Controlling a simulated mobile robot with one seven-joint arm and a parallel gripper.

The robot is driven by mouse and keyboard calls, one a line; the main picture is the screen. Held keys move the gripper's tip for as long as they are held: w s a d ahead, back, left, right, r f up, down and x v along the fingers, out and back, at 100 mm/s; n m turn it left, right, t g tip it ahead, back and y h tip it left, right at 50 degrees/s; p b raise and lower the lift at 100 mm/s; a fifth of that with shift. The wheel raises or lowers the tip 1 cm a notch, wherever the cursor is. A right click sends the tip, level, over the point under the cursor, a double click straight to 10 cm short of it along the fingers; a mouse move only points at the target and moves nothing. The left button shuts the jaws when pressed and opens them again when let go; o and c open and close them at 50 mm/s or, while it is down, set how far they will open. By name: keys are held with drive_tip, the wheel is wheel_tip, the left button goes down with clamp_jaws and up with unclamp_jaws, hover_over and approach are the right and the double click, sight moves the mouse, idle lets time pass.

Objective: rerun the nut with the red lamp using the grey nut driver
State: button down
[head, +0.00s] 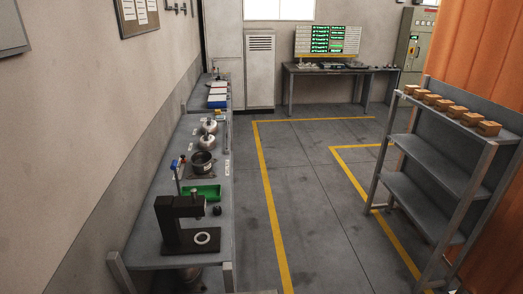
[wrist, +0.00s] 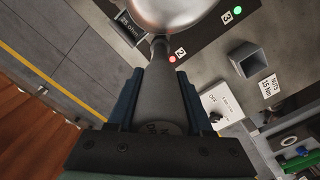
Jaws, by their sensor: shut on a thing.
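In the wrist view my gripper (wrist: 160,78) is shut on the grey nut driver (wrist: 165,105), with a blue finger on each side of its body. The driver's narrow tip points to the top of the picture, at the edge of a shiny rounded metal housing (wrist: 177,12). The red lamp (wrist: 172,58) is lit just right of the tip, beside a label 2. A green lamp (wrist: 227,4) is lit farther right, by a label 3. No nut can be made out at the tip, so I cannot tell whether it touches one. The head view does not show my gripper.
In the head view, a black press (head: 182,225) and green tray (head: 201,194) stand on the left bench. A shelf (head: 440,170) stands right; the floor between is clear.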

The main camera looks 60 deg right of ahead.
drive_tip(key=shift+f+b, duration=0.3)
drive_tip(key=shift+f, duration=0.2)
idle(2.2)
drive_tip(key=shift+r+p, duration=1.45)
drive_tip(key=shift+r, duration=1.2)
